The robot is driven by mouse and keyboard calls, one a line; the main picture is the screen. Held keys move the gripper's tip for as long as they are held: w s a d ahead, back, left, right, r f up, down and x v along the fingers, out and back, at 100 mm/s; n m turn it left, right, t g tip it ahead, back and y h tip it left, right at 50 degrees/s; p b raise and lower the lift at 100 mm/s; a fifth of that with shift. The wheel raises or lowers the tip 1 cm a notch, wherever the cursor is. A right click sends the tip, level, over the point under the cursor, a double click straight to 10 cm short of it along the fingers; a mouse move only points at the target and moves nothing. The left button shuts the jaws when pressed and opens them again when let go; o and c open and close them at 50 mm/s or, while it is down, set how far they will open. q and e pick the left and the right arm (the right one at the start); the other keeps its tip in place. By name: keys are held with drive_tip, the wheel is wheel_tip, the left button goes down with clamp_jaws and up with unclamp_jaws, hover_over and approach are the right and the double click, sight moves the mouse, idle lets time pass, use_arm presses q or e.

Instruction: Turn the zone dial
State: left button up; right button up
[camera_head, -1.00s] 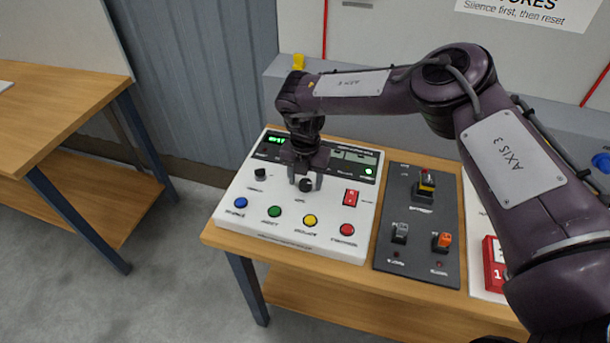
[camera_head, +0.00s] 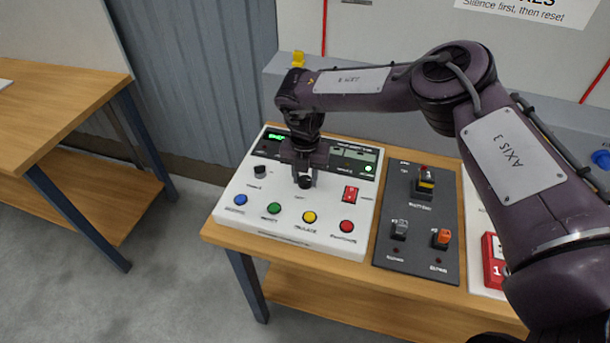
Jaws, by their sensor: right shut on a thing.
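A white control panel (camera_head: 327,235) lies on the wooden table. Its black zone dial (camera_head: 305,182) sits in the middle, below the display strip. My right gripper (camera_head: 305,178) points down over this dial and is shut on it; the fingers partly hide it. A second black knob (camera_head: 260,171) stands to the left on the same panel. My left gripper is not in view.
The panel's front row has blue (camera_head: 240,200), green (camera_head: 274,208), yellow (camera_head: 309,216) and red (camera_head: 347,226) buttons. A red rocker switch (camera_head: 351,193) is right of the dial. A dark switch plate (camera_head: 415,262) and a red box (camera_head: 493,260) lie further right.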

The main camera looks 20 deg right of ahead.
sight(305, 179)
drive_tip(key=n, duration=0.4)
drive_tip(key=shift+b, duration=0.4)
drive_tip(key=shift+n, duration=1.9)
drive_tip(key=shift+b, duration=0.3)
drive_tip(key=o, duration=1)
wheel_tip(305, 179, up, 7)
drive_tip(key=shift+f+b, duration=0.15)
drive_tip(key=shift+b, duration=0.85)
drive_tip(key=shift+r, duration=0.6)
